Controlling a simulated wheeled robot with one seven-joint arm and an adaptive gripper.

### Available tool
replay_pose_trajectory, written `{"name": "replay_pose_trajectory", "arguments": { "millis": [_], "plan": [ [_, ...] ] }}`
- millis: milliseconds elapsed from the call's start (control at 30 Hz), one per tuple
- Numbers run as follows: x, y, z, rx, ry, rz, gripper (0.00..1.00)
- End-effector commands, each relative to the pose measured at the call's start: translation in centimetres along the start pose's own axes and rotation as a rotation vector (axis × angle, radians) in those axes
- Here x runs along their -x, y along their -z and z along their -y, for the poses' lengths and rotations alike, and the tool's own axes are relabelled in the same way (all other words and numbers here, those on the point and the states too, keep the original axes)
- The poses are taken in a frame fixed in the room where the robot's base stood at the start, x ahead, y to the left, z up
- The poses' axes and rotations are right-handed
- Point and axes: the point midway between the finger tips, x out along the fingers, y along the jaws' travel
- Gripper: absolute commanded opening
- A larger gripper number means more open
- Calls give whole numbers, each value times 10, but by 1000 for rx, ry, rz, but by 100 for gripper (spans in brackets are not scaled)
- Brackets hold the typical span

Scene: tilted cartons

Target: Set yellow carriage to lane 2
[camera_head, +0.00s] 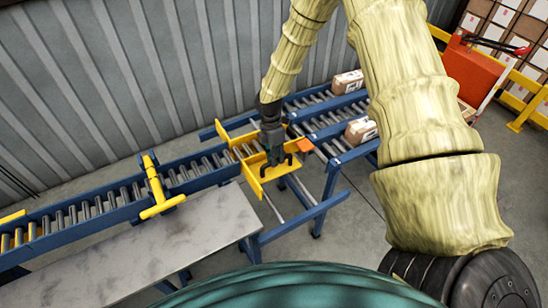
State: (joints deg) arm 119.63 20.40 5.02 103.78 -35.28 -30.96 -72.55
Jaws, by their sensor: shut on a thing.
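The yellow carriage (257,184) sits between the blue roller conveyor on the left and the lanes on the right. It has yellow side plates with rollers between them. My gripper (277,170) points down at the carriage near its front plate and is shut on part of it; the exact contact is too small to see. Two roller lanes lead off to the right: a far lane (308,100) and a near lane (335,146). No lane numbers are readable, and I cannot tell which lane the carriage lines up with.
Cartons rest on the far lane (347,82) and near lane (361,131). A yellow stop frame (155,183) spans the left conveyor (75,235). A grey table (190,238) stands in front. A corrugated wall (120,75) closes the back.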

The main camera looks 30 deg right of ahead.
Motion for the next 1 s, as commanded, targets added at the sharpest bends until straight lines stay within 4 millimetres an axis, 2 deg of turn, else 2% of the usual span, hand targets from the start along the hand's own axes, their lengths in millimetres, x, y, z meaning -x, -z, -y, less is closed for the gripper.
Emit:
{"name": "replay_pose_trajectory", "arguments": {
  "millis": [33, 67, 133, 167, 567, 767, 1000],
  "plan": [
    [0, 0, 0, 0, 0, 1, 0],
    [0, 0, 0, 0, 0, 1, 21],
    [0, 0, 0, 0, 0, 1, 34],
    [0, 1, -1, 1, 0, 1, 37],
    [5, 1, -1, 1, -1, 1, 37],
    [30, 1, -2, 1, -3, 1, 37],
    [73, 0, -2, 1, -3, 1, 37]
  ]
}}
